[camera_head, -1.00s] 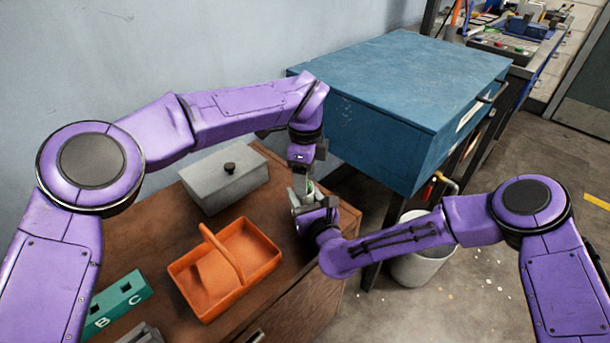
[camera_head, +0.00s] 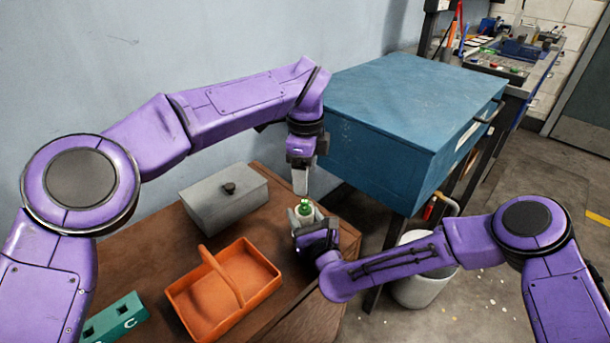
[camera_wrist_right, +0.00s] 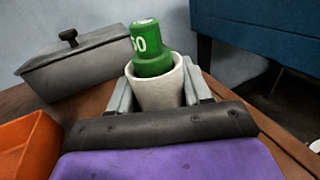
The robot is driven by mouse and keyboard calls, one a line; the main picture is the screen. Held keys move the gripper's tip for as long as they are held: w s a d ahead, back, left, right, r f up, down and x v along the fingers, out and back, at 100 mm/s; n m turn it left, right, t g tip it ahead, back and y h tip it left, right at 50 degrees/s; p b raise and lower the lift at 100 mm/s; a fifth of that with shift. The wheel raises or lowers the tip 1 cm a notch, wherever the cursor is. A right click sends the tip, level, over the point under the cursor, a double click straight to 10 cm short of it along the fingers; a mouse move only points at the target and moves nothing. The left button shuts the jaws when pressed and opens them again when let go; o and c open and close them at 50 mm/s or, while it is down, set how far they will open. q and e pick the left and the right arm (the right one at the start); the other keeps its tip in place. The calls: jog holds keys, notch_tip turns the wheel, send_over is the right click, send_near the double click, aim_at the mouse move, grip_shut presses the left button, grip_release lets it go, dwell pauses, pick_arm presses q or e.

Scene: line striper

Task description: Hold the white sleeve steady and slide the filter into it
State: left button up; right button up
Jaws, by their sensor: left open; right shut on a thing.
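The white sleeve (camera_wrist_right: 160,92) is a cup-like tube, held between the fingers of my right gripper (camera_wrist_right: 163,97) in the right wrist view. The green filter (camera_wrist_right: 150,50), marked with white characters, sits in the sleeve's mouth with its upper part standing out, tilted slightly. In the head view the green filter (camera_head: 305,207) shows just above my right gripper (camera_head: 304,216), and the sleeve is mostly hidden there. My left gripper (camera_head: 301,180) is open, pointing down above the filter and apart from it.
An orange carrier (camera_head: 262,262) and a grey lidded box (camera_head: 205,213) stand on the brown table (camera_head: 160,250). A teal lettered block (camera_head: 115,318) lies at lower left. A blue cabinet (camera_head: 400,100) stands close behind right, with a white bucket (camera_head: 420,288) below.

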dwell(0.4)
jog(key=o, duration=1.1)
jog(key=shift+o, duration=0.2)
jog(key=shift+s, duration=0.1)
